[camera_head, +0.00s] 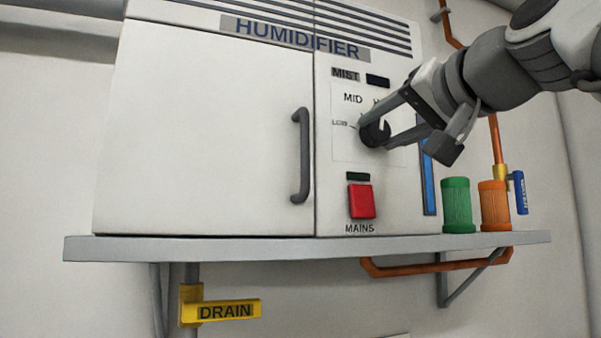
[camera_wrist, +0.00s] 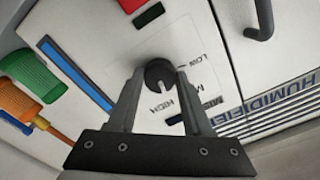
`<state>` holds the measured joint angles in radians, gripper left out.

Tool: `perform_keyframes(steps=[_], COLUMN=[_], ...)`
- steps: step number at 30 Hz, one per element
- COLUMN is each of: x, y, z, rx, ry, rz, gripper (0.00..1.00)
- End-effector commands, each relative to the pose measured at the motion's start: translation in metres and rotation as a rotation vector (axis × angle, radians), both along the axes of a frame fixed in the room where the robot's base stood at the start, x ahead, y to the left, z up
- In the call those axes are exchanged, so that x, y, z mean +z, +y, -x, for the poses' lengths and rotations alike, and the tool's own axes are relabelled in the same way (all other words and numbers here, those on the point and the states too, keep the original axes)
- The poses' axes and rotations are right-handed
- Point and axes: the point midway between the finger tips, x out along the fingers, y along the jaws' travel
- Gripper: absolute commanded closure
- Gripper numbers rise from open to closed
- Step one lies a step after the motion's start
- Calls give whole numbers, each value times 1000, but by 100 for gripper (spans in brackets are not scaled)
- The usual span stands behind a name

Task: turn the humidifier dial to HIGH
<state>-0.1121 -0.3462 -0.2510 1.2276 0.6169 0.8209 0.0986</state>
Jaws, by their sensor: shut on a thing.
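The humidifier (camera_head: 215,130) is a white cabinet on a shelf. Its black round mist dial (camera_head: 374,135) sits on a white panel marked LOW, MID and a partly hidden HIGH. The dial also shows in the wrist view (camera_wrist: 158,74), with LOW, MID and HIGH around it. My gripper (camera_head: 377,133) is shut on the dial, one finger on each side; both fingers show in the wrist view (camera_wrist: 160,78). A light pointer mark on the dial points up in the head view, toward the MID–HIGH side. Its exact setting is hard to tell.
Below the dial is a red MAINS switch (camera_head: 361,201). To its left is a door with a dark handle (camera_head: 302,155). A blue strip (camera_head: 429,185), a green canister (camera_head: 456,205) and an orange canister (camera_head: 494,206) stand right. A yellow DRAIN lever (camera_head: 225,312) hangs below the shelf (camera_head: 300,249).

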Motion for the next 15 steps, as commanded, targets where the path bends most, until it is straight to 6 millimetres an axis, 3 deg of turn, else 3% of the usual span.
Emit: perform_keyframes(steps=[15], x=[1], y=[0], z=[1], rx=[-1], ry=[71], rz=[-220], gripper=[100])
